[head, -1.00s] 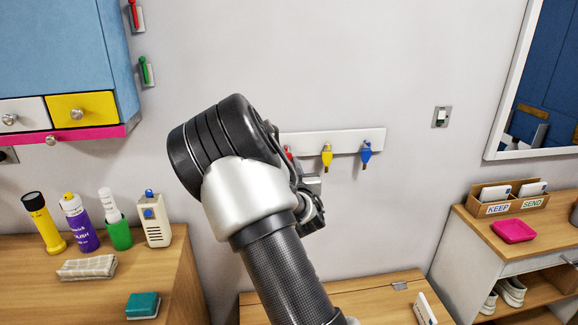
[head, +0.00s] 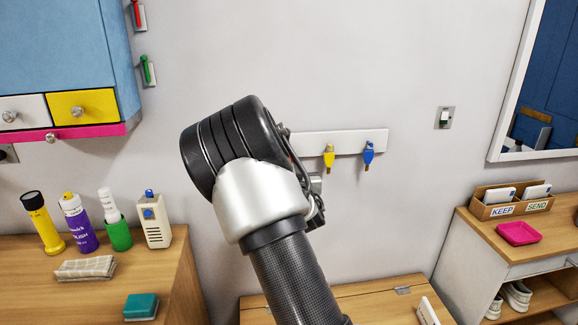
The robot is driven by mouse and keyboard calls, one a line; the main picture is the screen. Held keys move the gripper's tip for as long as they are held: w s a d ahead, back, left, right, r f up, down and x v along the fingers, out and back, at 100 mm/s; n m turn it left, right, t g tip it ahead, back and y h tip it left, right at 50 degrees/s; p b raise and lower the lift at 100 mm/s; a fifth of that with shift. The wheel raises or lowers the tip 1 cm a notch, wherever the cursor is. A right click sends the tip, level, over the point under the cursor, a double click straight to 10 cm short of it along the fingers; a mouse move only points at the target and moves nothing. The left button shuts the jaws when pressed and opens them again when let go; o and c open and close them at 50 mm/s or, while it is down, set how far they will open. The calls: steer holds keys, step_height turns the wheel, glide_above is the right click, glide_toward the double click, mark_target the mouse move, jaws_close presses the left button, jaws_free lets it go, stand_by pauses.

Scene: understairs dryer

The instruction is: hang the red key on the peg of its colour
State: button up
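The white peg rail (head: 345,143) is on the wall behind my arm. A yellow key (head: 329,157) and a blue key (head: 368,155) hang from it. The left part of the rail is hidden by my arm, and no red key or red peg shows there now. My gripper (head: 316,190) is almost wholly hidden behind my wrist, just below the rail and left of the yellow key. Its fingers and anything between them cannot be made out.
A wooden bench top (head: 375,298) lies below the rail. At left, a counter holds a yellow torch (head: 43,222), bottles, a cloth (head: 86,268) and a teal sponge (head: 141,306). A shelf unit with a letter box (head: 512,207) and pink tray (head: 517,233) stands at right.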

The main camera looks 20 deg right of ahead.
steer(key=o, duration=1.1)
steer(key=s+a, duration=0.2)
steer(key=s, duration=0.7)
steer(key=s+a, duration=0.2)
steer(key=s, duration=0.6)
steer(key=s+a+r+g+y+p, duration=0.3)
steer(key=s+a+r+g+p, duration=0.45)
steer(key=s+r, duration=0.3)
steer(key=s+a+r+n+g+p, duration=0.1)
steer(key=s+r+g, duration=0.1)
steer(key=s, duration=0.6)
steer(key=s+a+r+n+g+p, duration=0.1)
steer(key=s+r+g+p, duration=0.1)
steer(key=s, duration=0.6)
steer(key=shift+a+r+p, duration=0.3)
steer(key=shift+a+r, duration=0.1)
steer(key=shift+r, duration=0.45)
steer(key=shift+g, duration=0.25)
